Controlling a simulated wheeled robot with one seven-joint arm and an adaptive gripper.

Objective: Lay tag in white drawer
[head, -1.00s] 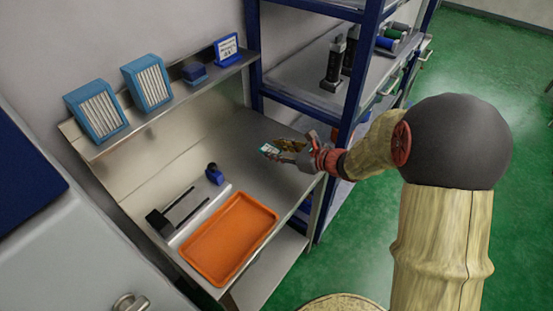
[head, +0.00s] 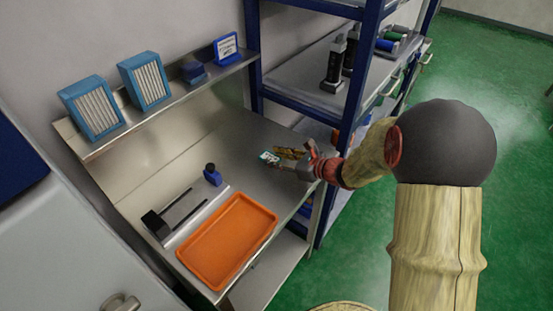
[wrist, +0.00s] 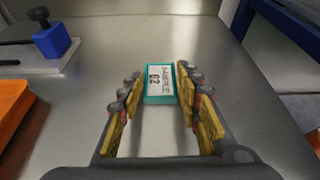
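The tag (wrist: 160,85) is a small white label with dark print and a teal border. It appears to lie on the steel bench, between and just beyond my fingertips in the wrist view. It also shows as a small teal and white patch in the head view (head: 269,157). My gripper (wrist: 158,88) is open, with yellow-padded fingers on either side of the tag and gaps visible on both sides. In the head view my gripper (head: 284,155) is low over the bench's right part. A white surface with a metal knob (head: 121,304) shows at lower left; I cannot tell whether it is the drawer.
An orange tray (head: 228,240) lies on the steel bench (head: 240,155) beside a metal fixture with a blue block (head: 212,176). A ledge behind holds two blue racks (head: 145,80) and a blue sign (head: 226,48). A blue-framed shelf (head: 365,60) stands right.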

